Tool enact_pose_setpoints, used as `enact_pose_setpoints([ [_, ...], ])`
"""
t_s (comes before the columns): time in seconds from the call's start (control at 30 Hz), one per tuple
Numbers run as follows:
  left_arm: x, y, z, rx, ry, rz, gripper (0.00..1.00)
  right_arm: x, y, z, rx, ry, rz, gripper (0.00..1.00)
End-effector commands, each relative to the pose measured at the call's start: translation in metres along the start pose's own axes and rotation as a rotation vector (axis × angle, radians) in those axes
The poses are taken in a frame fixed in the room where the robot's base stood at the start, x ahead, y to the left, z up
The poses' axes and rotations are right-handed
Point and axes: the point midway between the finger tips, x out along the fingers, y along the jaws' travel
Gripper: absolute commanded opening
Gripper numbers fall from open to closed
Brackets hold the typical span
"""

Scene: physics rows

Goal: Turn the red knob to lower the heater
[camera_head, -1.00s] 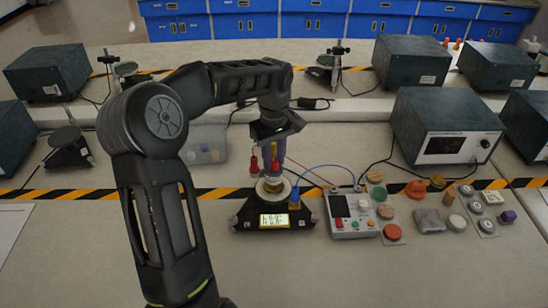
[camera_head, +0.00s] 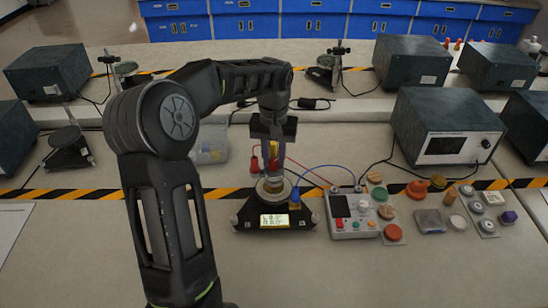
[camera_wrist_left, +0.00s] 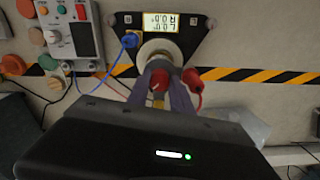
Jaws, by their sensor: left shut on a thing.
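The heater apparatus stands on a black three-cornered base (camera_head: 248,218) with a lit display. A round pale plate and a brass-coloured piece sit on it. My left gripper (camera_head: 273,165) comes down from above onto it. In the left wrist view, its two greyish fingers are shut on a red knob (camera_wrist_left: 160,79) between them, above the round plate (camera_wrist_left: 160,50). A second red piece (camera_wrist_left: 193,76) shows just outside the fingers. The gripper hides part of the knob and heater. My right gripper is not in view.
A control box (camera_head: 352,225) with buttons stands right of the base, joined by a blue cable (camera_head: 315,170). Several loose knobs and buttons lie farther right. A large grey instrument (camera_head: 445,135) stands behind them. A clear container (camera_head: 210,150) is behind left.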

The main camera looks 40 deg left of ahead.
Motion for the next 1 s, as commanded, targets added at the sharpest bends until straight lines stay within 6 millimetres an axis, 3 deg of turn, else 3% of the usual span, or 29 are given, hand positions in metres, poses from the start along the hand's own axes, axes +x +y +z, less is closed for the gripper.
enact_pose_setpoints([
  [1.0,-0.0003,-0.0016,-0.0009,0.965,0.000,0.000,0.00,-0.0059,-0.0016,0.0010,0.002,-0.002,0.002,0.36],
])
